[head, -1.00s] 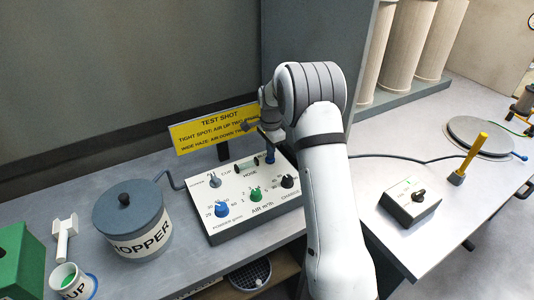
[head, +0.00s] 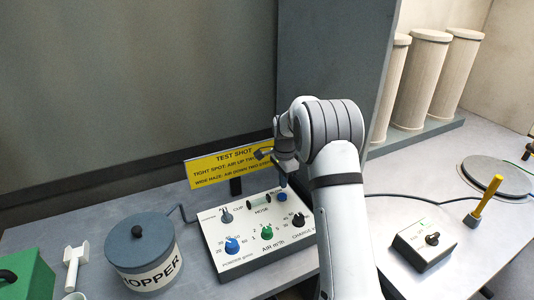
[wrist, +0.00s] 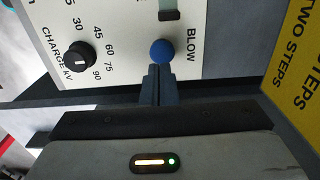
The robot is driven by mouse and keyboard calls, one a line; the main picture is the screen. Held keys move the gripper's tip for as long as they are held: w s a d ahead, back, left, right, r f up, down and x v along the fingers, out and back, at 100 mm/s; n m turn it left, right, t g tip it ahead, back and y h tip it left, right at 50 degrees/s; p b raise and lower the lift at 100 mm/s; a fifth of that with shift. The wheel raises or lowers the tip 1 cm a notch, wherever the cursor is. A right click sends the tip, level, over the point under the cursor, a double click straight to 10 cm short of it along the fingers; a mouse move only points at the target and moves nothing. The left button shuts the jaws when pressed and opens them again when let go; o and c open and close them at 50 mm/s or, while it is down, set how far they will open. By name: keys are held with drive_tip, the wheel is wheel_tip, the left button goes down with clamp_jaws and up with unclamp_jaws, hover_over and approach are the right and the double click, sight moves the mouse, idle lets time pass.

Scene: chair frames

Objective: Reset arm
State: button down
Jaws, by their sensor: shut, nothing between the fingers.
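My gripper (head: 283,181) is shut and empty, with its fingers pointing down over the back right of the white control panel (head: 214,234). A blue button (head: 282,197) marked BLOW lies just below the fingertips. In the wrist view the shut fingers (wrist: 158,82) end beside the blue button (wrist: 162,51); I cannot tell whether they touch it. My arm comes up from the bottom and hides the panel's right edge. The panel also has a blue knob (head: 232,245), a green knob (head: 267,233) and a black CHARGE knob (head: 298,220), which shows in the wrist view too (wrist: 80,57).
A yellow TEST SHOT sign (head: 215,172) stands close behind the panel. The grey-lidded hopper (head: 145,268) is to the left. A black-knobbed box (head: 423,245) and a yellow-handled tool (head: 487,198) are to the right. A grey upright wall (head: 335,60) rises behind my arm.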

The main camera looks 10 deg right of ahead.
drive_tip(key=s+r+n+t, duration=0.2)
drive_tip(key=s+r+n, duration=0.5)
drive_tip(key=s+r, duration=0.85)
drive_tip(key=s+a+n+t, duration=0.1)
drive_tip(key=s+n, duration=0.6)
drive_tip(key=s, duration=1.6)
drive_tip(key=shift+r+n, duration=0.3)
drive_tip(key=shift+r, duration=0.1)
